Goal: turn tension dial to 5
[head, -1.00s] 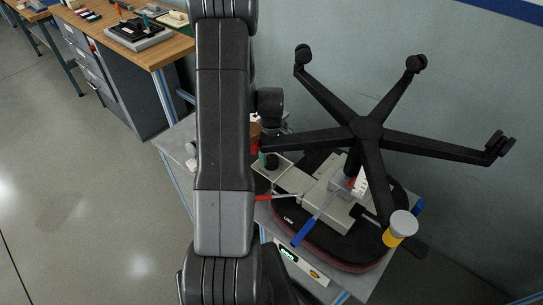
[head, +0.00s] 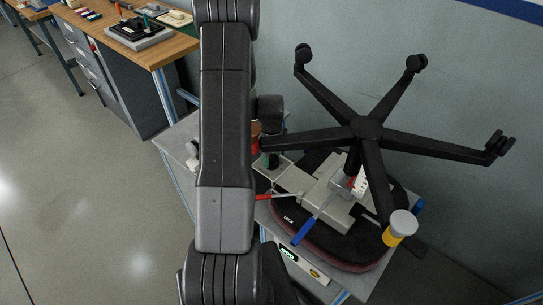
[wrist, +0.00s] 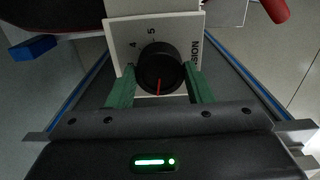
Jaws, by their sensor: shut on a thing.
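The tension dial (wrist: 160,66) is a round black knob with a red pointer line, seen in the wrist view on a pale plate (wrist: 187,30). The digits 4 and 5 show on the plate beyond the knob, with part of the dial's lettering at right. The red line points down in the picture, toward my gripper's body, away from the 5. My gripper (wrist: 159,76) is shut on the knob, one green finger on each side. Other marks on the plate are hidden by the knob and fingers. In the head view my arm hides the dial.
The upturned chair's five-armed black base (head: 368,127) stands over the grey mechanism (head: 325,200) and dark seat (head: 310,235). A blue-handled lever (head: 304,231), a red-tipped lever (head: 270,197) and a yellow container with a pale lid (head: 398,232) are close by. A wooden bench (head: 165,50) stands at left.

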